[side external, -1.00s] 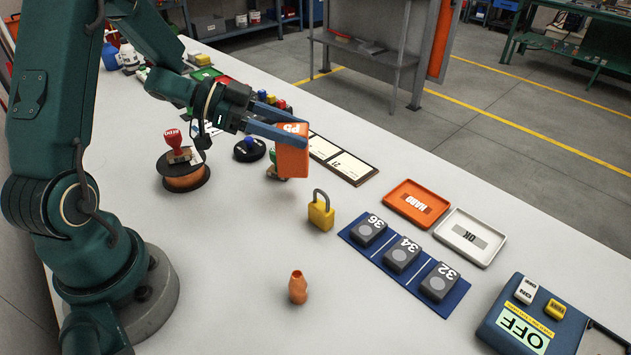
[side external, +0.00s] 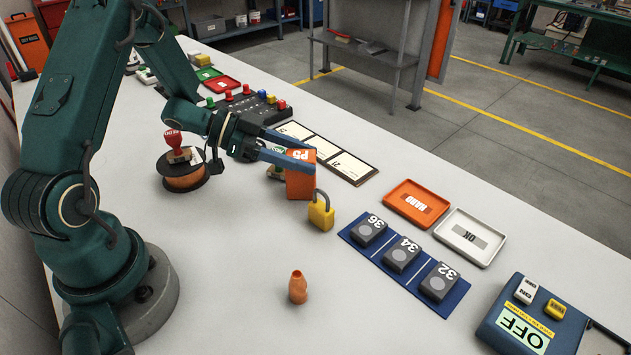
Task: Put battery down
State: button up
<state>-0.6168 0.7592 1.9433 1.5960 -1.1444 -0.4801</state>
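The battery is an orange block (side external: 300,182) with a white "P5" label on its top. It is just left of and behind the yellow padlock. My gripper (side external: 296,157) is shut on the battery, with its blue fingers along the block's upper part. The battery is upright and low over the white table (side external: 400,315). I cannot tell whether its bottom touches the table.
A yellow padlock (side external: 321,214) stands close to the battery. A blue mat (side external: 378,255) holds grey blocks marked 36, 34 and 32. A card frame (side external: 362,178) lies behind. An orange tray (side external: 418,203), white tray (side external: 470,237), wire spool (side external: 184,178) and copper nozzle (side external: 298,287) are around.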

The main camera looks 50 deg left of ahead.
jog(key=o, duration=0.4)
jog(key=shift+a+r, duration=0.1)
jog(key=shift+r, duration=0.15)
jog(key=v, duration=1.1)
jog(key=w+a+r+n+t+y, duration=0.3)
jog(key=w+r+n+y, duration=0.35)
jog(key=r+y, duration=0.55)
jog(key=s+d+f+g+h, duration=0.1)
jog(key=s+d+f+g, duration=0.1)
jog(key=s+d, duration=0.2)
jog(key=s+d+f+n+g, duration=0.1)
jog(key=s+d+f+g, duration=0.1)
jog(key=s+d, duration=0.3)
jog(key=s+d+f+n+g+h, duration=0.1)
jog(key=s+d+f+g, duration=0.1)
jog(key=s+d, duration=0.3)
jog(key=shift+s+d+f+n+g+h, duration=0.15)
jog(key=shift+s+f+g, duration=0.1)
jog(key=shift+s, duration=0.55)
jog(key=shift+s+d+f+n+g+h, duration=0.15)
jog(key=shift+s+f, duration=0.15)
jog(key=shift+s, duration=0.5)
